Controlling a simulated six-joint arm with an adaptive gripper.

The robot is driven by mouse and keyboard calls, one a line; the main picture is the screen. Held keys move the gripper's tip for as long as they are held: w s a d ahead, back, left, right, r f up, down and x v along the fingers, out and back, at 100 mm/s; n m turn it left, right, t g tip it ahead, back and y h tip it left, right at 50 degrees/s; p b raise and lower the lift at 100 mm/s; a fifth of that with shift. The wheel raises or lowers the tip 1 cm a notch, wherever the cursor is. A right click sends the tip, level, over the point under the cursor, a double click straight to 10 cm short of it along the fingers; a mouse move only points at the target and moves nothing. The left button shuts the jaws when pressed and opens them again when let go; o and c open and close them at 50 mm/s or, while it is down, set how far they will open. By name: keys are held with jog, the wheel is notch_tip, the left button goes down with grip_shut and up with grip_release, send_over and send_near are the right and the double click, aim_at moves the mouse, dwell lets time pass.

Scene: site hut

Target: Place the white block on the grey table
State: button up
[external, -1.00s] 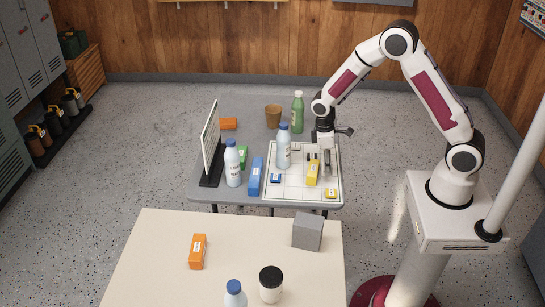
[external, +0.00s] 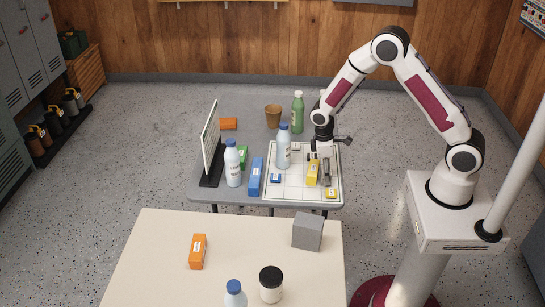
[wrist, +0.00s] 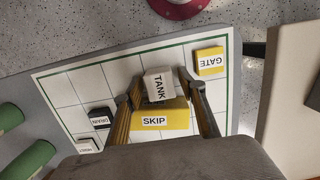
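A small white block with a black TANK label (wrist: 158,84) sits on the white gridded board, beside the yellow SKIP block (wrist: 160,118). Another small white block (wrist: 86,146), its label unclear, lies on the board at the lower left of the wrist view; it also shows in the external view (external: 295,146). My gripper (wrist: 156,88) is open, pointing down over the board, its fingers on either side of the TANK block with gaps visible. In the external view my gripper (external: 326,178) is low beside the tall yellow block (external: 313,172). The grey table (external: 229,196) carries the board.
The board also holds a dark DRAIN block (wrist: 100,118), a yellow GATE block (wrist: 209,61) and a blue-capped bottle (external: 283,148). A green bottle (external: 297,112) and brown cup (external: 273,115) stand behind. A sign (external: 210,143) stands left. Bare grey tabletop shows at the back.

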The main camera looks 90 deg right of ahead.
aim_at(323, 172)
dwell(0.4)
notch_tip(323, 172, up, 12)
jog(key=w, duration=0.1)
jog(key=shift+w, duration=0.4)
dwell(0.3)
dwell(0.4)
jog(key=shift+r, duration=0.15)
jog(key=s+a+r+t, duration=0.25)
jog(key=a+r, duration=0.25)
jog(key=r, duration=0.3)
jog(key=s+a+r+t, duration=0.1)
jog(key=s+a+r, duration=0.3)
jog(key=a+r, duration=0.3)
jog(key=s+a+r+t, duration=0.2)
jog(key=s+a+r, duration=0.1)
jog(key=s, duration=0.3)
jog(key=s+a+r+t, duration=0.2)
jog(key=s+a+r, duration=0.1)
jog(key=s, duration=0.3)
jog(key=shift+s+a, duration=0.4)
jog(key=shift+a, duration=0.1)
jog(key=shift+o, duration=0.5)
